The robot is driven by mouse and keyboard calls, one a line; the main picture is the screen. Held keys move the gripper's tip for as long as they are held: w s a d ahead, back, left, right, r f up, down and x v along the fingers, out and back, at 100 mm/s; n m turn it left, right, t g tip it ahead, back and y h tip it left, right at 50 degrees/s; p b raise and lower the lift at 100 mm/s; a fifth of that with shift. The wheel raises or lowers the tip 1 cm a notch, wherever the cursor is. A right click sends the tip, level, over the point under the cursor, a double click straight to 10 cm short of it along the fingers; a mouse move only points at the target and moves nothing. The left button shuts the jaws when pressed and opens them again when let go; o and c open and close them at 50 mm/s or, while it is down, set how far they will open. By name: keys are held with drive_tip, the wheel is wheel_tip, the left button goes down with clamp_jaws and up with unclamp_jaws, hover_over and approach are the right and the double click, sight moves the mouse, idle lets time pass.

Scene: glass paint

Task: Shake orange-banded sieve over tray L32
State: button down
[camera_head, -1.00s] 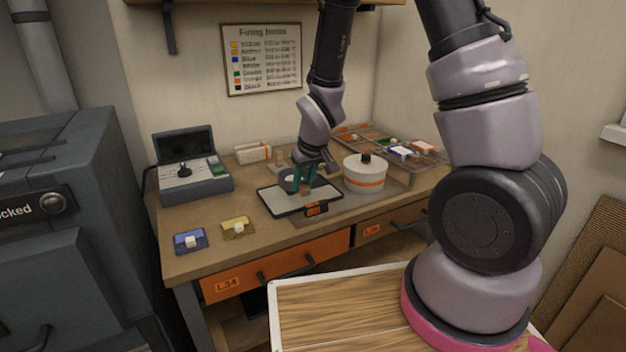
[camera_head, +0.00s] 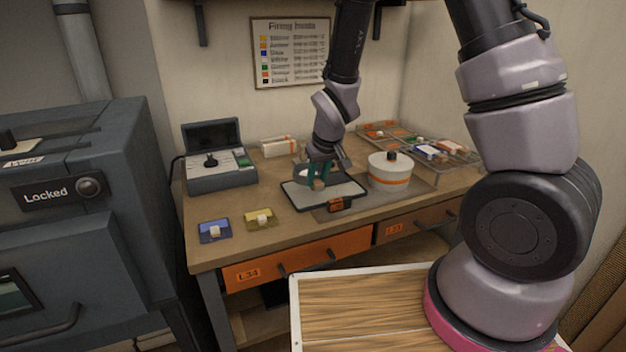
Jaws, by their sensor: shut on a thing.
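My gripper (camera_head: 318,184) is over the left part of a tray with a pale surface and dark rim (camera_head: 350,189). Its green fingers are shut on a small brownish piece, seemingly the handle of a round grey-white sieve (camera_head: 301,176). The sieve is partly hidden behind the fingers, and I cannot make out a coloured band on it. It appears just above the tray; the gap is too small to judge. The tray's front has an orange label (camera_head: 340,203), too small to read.
A white lidded pot with an orange band (camera_head: 390,178) stands right of the tray. Blue (camera_head: 214,231) and yellow (camera_head: 258,219) squares with pale blocks lie front left. A control box (camera_head: 221,178) is behind them. A rack of coloured samples (camera_head: 440,152) fills the back right.

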sight(298, 168)
drive_tip(key=w+d, duration=1.1)
drive_tip(key=d, duration=0.1)
drive_tip(key=s+a, duration=0.2)
drive_tip(key=a, duration=0.3)
drive_tip(key=s+a, duration=0.2)
drive_tip(key=a, duration=0.4)
drive_tip(key=s+a, duration=0.2)
drive_tip(key=a, duration=0.3)
drive_tip(key=shift+a, duration=0.35)
drive_tip(key=w+d, duration=0.2)
drive_tip(key=d, duration=0.6)
drive_tip(key=w+d, duration=0.3)
drive_tip(key=d, duration=0.5)
drive_tip(key=shift+w+d, duration=0.15)
drive_tip(key=shift+w, duration=0.05)
idle(0.4)
drive_tip(key=shift+r, duration=2.55)
